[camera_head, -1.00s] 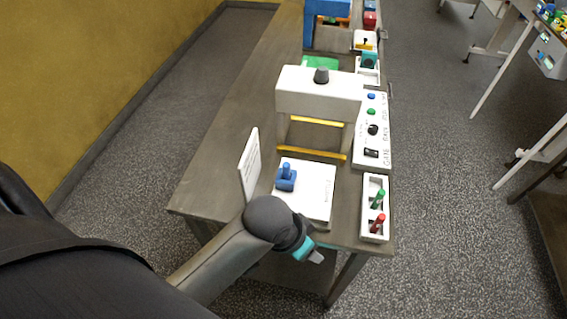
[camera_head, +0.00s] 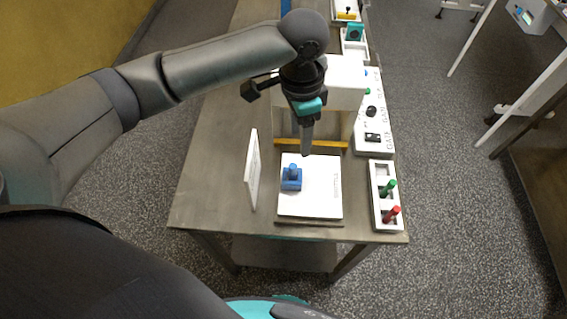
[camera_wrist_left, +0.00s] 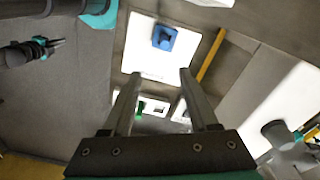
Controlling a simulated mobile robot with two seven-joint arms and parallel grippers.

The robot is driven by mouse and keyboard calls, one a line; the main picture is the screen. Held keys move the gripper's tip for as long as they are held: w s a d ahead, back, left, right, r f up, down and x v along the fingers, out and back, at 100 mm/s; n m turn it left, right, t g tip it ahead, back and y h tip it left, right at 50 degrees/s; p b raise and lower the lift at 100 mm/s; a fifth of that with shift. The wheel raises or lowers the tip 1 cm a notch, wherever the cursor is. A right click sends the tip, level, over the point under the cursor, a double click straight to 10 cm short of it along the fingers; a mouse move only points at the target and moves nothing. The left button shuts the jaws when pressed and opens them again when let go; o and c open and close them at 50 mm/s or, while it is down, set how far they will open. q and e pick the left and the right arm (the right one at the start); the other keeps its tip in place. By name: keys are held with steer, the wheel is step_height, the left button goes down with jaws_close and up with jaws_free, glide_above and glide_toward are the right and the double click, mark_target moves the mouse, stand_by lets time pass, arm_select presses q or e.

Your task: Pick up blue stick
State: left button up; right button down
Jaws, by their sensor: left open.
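The blue stick (camera_head: 293,169) stands upright in a blue block (camera_head: 291,184) on a white plate (camera_head: 320,196) near the table's front. In the left wrist view, the blue stick (camera_wrist_left: 162,41) and its block are beyond the fingertips, towards the top. My left gripper (camera_head: 307,150) points down above the plate's back edge, apart from the stick. In the wrist view its two fingers (camera_wrist_left: 160,75) are spread with nothing between them. What seems to be my right gripper (camera_wrist_left: 50,44) shows small at the upper left of the wrist view; its jaws are unclear.
A white rack (camera_head: 375,208) right of the plate holds a green stick (camera_head: 388,187) and a red stick (camera_head: 392,214). An upright white panel (camera_head: 252,172) stands left of the plate. A white machine (camera_head: 345,82) with a yellow bar (camera_head: 335,144) stands behind. The table's left side is bare.

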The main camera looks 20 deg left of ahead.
mark_target(293, 166)
arm_select(q)
steer(key=f, duration=0.3)
steer(key=a+f, duration=0.1)
steer(key=f, duration=0.5)
steer(key=shift+w+a, duration=0.2)
steer(key=shift+w, duration=0.1)
steer(key=shift+s+d+f, duration=0.1)
steer(key=shift+s+f, duration=0.05)
steer(key=shift+f, duration=2.5)
steer(key=shift+c, duration=0.2)
jaws_close()
